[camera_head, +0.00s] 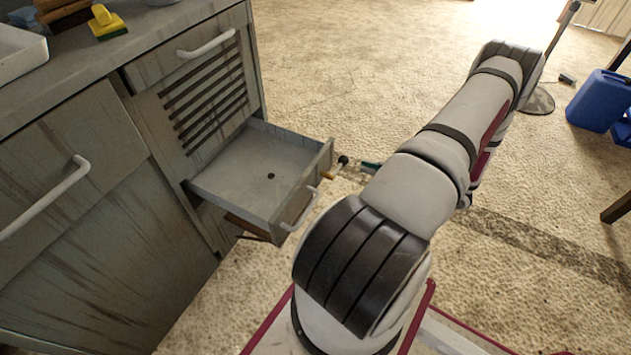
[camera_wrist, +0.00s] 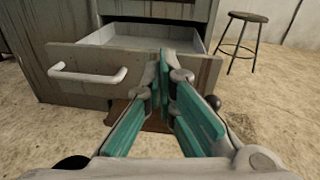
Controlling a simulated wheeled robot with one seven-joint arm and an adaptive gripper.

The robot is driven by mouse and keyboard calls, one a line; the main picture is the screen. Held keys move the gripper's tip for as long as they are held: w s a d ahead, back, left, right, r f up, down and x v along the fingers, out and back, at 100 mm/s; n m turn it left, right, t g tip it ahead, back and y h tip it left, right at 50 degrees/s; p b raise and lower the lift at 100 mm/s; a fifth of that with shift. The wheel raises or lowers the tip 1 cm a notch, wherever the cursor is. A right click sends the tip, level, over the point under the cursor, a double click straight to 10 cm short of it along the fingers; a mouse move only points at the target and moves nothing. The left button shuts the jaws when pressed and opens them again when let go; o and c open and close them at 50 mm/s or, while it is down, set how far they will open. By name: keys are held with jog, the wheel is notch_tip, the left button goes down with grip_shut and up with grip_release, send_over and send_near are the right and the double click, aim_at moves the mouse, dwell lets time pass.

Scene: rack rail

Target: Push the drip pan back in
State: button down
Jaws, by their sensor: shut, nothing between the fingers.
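The drip pan (camera_head: 232,182) is a grey, drawer-like tray, pulled well out of the cabinet below a slatted vent. A small dark spot is on its floor. Its front panel has a pale bar handle, and it also shows in the wrist view (camera_wrist: 85,62). My gripper (camera_wrist: 162,62) has teal-padded fingers that meet at the tips. They are shut and empty, in front of the panel and right of the handle. I cannot tell whether they touch the panel. In the head view, a little teal of the gripper shows beyond the pan's front; my arm hides the rest.
The worn grey cabinet (camera_head: 95,115) stands at left, with a closed drawer above the vent. A brown piece (camera_head: 247,228) shows below the pan. Blue canisters (camera_head: 600,100) stand at right. A stool (camera_wrist: 243,40) stands behind. Open floor lies between.

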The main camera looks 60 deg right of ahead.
notch_tip(320, 180, down, 4)
jog(key=s+m+h, duration=0.2)
jog(key=b, duration=0.4)
send_near(319, 162)
jog(key=shift+t, duration=0.4)
jog(key=w, duration=0.6)
jog(key=shift+w+a+f, duration=0.3)
jog(key=shift+w, duration=0.1)
jog(key=shift+w, duration=0.15)
jog(key=w+a, duration=0.1)
jog(key=w, duration=1.7)
jog(key=w+a+b, duration=0.1)
jog(key=w, duration=0.8)
jog(key=shift+w+a, duration=0.35)
jog(key=shift+w, duration=0.3)
jog(key=shift+w+a+r, duration=0.1)
jog(key=shift+r, duration=0.05)
